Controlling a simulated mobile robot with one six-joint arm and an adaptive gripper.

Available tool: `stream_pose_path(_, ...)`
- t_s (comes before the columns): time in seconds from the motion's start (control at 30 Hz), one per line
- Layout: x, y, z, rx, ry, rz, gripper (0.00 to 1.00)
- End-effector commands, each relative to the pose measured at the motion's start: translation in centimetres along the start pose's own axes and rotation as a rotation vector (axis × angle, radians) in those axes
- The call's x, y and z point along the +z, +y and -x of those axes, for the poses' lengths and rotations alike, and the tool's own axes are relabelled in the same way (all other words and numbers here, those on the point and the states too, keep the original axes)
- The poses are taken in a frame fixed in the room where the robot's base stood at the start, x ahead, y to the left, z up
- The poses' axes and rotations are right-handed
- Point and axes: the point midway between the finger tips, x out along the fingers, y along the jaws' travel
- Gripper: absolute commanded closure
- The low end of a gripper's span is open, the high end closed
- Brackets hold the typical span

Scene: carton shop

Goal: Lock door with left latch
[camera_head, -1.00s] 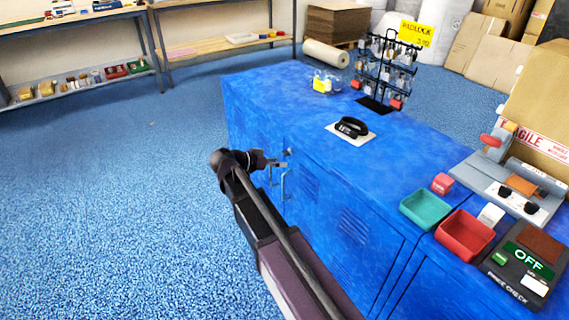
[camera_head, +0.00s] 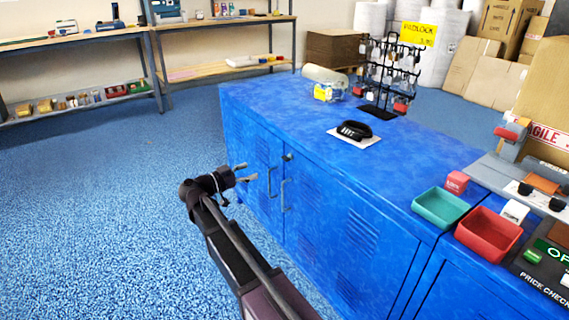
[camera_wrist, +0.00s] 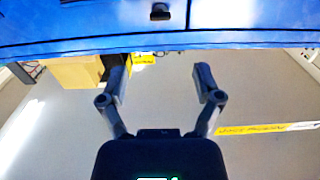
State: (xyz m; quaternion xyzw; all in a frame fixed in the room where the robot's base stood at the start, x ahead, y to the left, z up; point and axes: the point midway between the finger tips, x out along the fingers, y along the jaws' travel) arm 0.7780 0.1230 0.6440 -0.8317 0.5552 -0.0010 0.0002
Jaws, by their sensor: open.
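The blue cabinet (camera_head: 335,225) has two shut-looking doors on its front. A small dark latch (camera_head: 287,157) sits near the top edge, close to the seam between the doors. Its exact position is too small to read. A small dark fitting (camera_wrist: 160,12), likely this latch, shows on the blue surface in the wrist view. My gripper (camera_head: 246,174) is open and empty, left of the latch and apart from the cabinet front. Its spread fingers also show in the wrist view (camera_wrist: 163,82), with nothing between them.
Two vertical door handles, the left one (camera_head: 271,182) and the right one (camera_head: 284,195), stick out below the latch. The blue floor at left is clear.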

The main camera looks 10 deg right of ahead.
Motion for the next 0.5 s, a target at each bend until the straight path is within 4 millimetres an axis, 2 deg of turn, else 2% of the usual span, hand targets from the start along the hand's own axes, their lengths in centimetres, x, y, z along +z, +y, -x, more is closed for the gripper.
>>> stream_pose_path(0.5, -0.02, 0.01, -0.59, 0.000, -0.001, 0.001, 0.17)
